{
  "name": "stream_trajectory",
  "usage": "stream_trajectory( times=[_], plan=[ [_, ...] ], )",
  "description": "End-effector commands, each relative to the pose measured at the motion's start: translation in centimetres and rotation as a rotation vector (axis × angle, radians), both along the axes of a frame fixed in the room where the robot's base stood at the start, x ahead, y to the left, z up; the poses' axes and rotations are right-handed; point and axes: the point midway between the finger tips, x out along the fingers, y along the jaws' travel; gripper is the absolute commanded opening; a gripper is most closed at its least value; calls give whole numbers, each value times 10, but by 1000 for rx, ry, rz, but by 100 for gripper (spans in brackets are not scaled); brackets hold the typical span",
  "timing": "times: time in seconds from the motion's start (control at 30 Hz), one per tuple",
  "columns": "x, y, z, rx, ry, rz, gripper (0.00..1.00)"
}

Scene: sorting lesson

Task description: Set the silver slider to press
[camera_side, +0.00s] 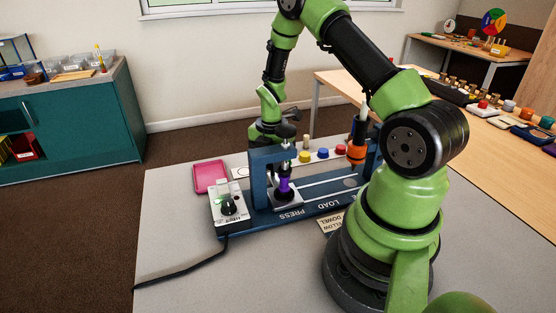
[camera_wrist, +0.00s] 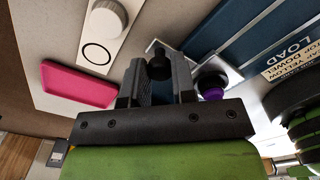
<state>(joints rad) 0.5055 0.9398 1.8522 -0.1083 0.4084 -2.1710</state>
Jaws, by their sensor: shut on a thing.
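The silver slider (camera_side: 291,201) is at the PRESS end of the blue fixture (camera_side: 262,224), inside the blue arch. It carries a purple piece (camera_side: 284,188) with a dark top. In the wrist view a corner of the silver slider (camera_wrist: 233,75) and the purple piece (camera_wrist: 211,94) show right of my fingers. My gripper (camera_wrist: 159,84) is shut on a black knob (camera_wrist: 158,62) beside the slider. How the knob joins the slider is hidden by the fingers.
An orange tool (camera_side: 356,153) stands at the right, near my arm.

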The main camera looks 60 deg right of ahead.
Motion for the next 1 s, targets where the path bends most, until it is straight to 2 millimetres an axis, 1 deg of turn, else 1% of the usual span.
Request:
stream_trajectory(
  times=[0.03, 0.1, 0.13, 0.17, 0.2, 0.23, 0.47, 0.57, 0.67, 0.9, 1.0],
  plan=[
    [4, 3, 0, -1, -8, 4, 0],
    [4, 3, 0, -1, -8, 4, 0],
    [4, 3, 0, -1, -9, 5, 32],
    [4, 3, 0, -1, -9, 6, 39],
    [4, 3, 0, -1, -8, 6, 48],
    [4, 3, 0, -1, -8, 5, 51],
    [3, 2, 0, -1, -6, 4, 51],
    [3, 2, 4, -1, -7, 4, 51],
    [3, 1, 16, -3, -9, 4, 51],
    [4, 2, 63, -4, -11, 4, 51],
    [3, 2, 80, -3, -11, 4, 51]
  ],
)
